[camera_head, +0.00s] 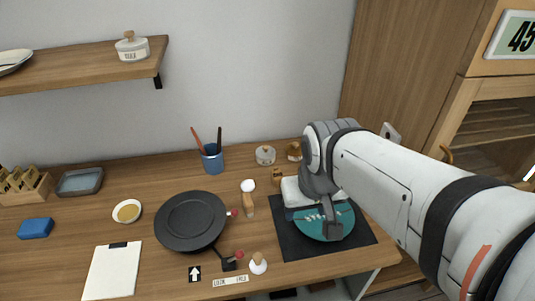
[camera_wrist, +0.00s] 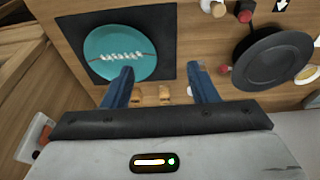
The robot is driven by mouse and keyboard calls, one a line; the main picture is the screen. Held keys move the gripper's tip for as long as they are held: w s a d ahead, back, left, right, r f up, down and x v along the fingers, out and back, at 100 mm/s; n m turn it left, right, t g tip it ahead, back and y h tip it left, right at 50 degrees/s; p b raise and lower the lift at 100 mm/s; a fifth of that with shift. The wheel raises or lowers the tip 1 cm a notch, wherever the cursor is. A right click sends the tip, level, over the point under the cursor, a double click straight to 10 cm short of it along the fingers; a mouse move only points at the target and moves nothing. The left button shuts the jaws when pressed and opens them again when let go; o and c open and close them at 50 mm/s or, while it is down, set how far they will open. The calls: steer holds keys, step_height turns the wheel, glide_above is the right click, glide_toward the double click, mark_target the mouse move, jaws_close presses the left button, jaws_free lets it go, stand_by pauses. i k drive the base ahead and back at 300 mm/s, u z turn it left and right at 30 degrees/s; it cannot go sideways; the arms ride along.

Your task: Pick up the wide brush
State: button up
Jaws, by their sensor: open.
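I cannot tell for certain which thing is the wide brush. Two small wooden pieces, one on the left (camera_wrist: 137,97) and one on the right (camera_wrist: 165,95), show between my fingers in the wrist view, farther down the table. My gripper (camera_wrist: 160,78) is open and empty, its two blue fingers well apart. In the head view my gripper (camera_head: 332,228) hangs over the teal plate and partly hides it.
The teal plate (camera_head: 345,222) rests on a dark mat (camera_head: 290,242). A black pan (camera_head: 190,220) stands to the left. A blue cup (camera_head: 212,160) holds two thin sticks at the back. A notepad (camera_head: 113,270) and a blue block (camera_head: 35,228) lie at the left. A shelf (camera_head: 90,66) is above.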

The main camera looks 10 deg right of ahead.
mark_target(247, 202)
steer(key=u, duration=0.1)
steer(key=k, duration=0.5)
steer(key=z, duration=1.4)
steer(key=k, duration=1.05)
steer(key=u, duration=0.7)
steer(key=i, duration=1)
steer(key=u, duration=0.05)
